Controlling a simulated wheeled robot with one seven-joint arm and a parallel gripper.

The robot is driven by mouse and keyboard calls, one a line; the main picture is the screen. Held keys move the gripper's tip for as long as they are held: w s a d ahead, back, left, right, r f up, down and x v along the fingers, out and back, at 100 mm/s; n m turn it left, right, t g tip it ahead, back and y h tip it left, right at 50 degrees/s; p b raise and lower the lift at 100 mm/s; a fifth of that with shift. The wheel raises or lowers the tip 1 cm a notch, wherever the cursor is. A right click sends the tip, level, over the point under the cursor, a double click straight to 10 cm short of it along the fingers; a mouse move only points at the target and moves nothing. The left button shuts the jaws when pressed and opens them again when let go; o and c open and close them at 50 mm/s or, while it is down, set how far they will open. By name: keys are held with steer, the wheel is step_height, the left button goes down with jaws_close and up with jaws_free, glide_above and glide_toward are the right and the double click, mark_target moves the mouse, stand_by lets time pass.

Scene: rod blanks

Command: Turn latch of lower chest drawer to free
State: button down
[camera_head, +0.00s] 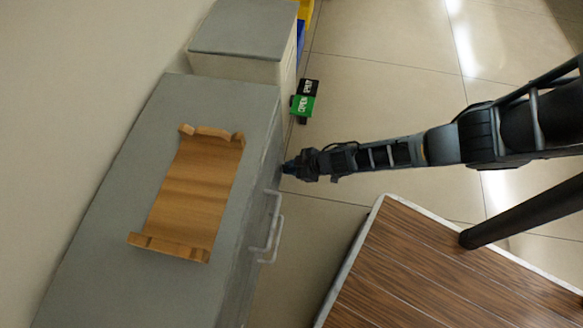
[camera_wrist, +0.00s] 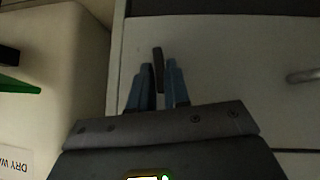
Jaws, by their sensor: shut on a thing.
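The grey chest (camera_head: 105,205) stands at the left of the head view, with pale handles (camera_head: 268,235) on its front. In the wrist view, a pale drawer front (camera_wrist: 225,60) fills the middle and right, with part of a handle (camera_wrist: 303,75) at the right edge. A small dark latch (camera_wrist: 158,65) stands nearly upright in the picture near the drawer's left side. My gripper (camera_wrist: 161,80) is shut on the latch, one blue-grey finger on each side. In the head view my gripper (camera_head: 289,168) is at the chest's front, and the latch is hidden.
A wooden tray (camera_head: 190,195) lies on the chest top. A smaller grey-topped cabinet (camera_head: 245,28) stands beyond the chest. A green and black sign block (camera_head: 303,103) stands beside that cabinet. A brown wood-topped surface (camera_head: 440,265) is at the lower right. Tiled floor (camera_head: 400,95) lies open between.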

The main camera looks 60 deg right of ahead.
steer(key=shift+w+a+m+g+y+b, duration=0.15)
steer(key=shift+m+g+y+b, duration=0.2)
steer(key=shift+y, duration=0.35)
steer(key=shift+r, duration=0.1)
steer(key=c, duration=1.2)
jaws_free()
steer(key=shift+d, duration=0.25)
steer(key=shift+p+v, duration=1.85)
steer(key=shift+v, duration=2.1)
